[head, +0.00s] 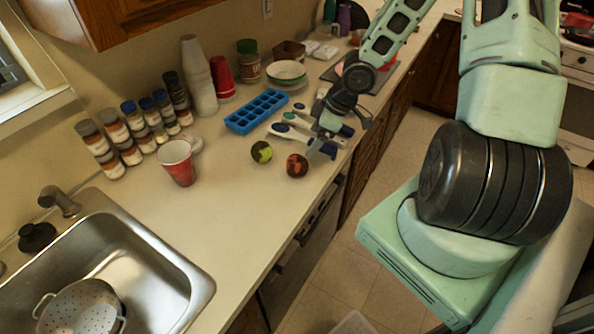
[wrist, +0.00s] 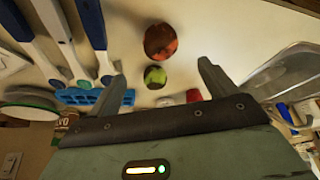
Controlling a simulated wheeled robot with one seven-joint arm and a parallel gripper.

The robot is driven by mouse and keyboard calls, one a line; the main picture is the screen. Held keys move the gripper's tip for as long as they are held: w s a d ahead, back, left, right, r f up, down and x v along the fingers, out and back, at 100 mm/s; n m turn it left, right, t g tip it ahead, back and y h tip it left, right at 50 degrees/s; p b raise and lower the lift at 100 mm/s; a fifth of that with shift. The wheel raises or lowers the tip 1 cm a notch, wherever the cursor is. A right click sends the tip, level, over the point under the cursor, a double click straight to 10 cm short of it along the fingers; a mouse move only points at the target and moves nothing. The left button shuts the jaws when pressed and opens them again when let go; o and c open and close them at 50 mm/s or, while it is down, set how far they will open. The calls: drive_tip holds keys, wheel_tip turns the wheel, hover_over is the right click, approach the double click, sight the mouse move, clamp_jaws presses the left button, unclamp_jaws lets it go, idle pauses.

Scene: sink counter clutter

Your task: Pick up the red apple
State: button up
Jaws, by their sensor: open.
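The red apple (head: 297,165) sits on the counter near its front edge, dark red with some green. It also shows in the wrist view (wrist: 161,42), ahead of the fingers and above the middle of the picture. A smaller green and dark round fruit (head: 261,152) lies beside it to the left, and it shows in the wrist view (wrist: 155,77) just below the apple. My gripper (head: 322,147) is above the counter to the right of the apple. In the wrist view my gripper (wrist: 163,78) is open, with its fingers apart and nothing held.
Blue-handled utensils (head: 300,133) lie behind the apple, close to my gripper. A blue ice tray (head: 257,111) is farther back. The counter between the cup and the front edge is clear.

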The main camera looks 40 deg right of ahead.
sight(301, 160)
drive_tip(key=b+x, duration=0.4)
drive_tip(key=x, duration=0.3)
drive_tip(key=shift+f, duration=0.3)
drive_tip(key=shift+b+x, duration=0.75)
drive_tip(key=shift+x, duration=1.85)
drive_tip(key=shift+s, duration=0.1)
drive_tip(key=c, duration=1.1)
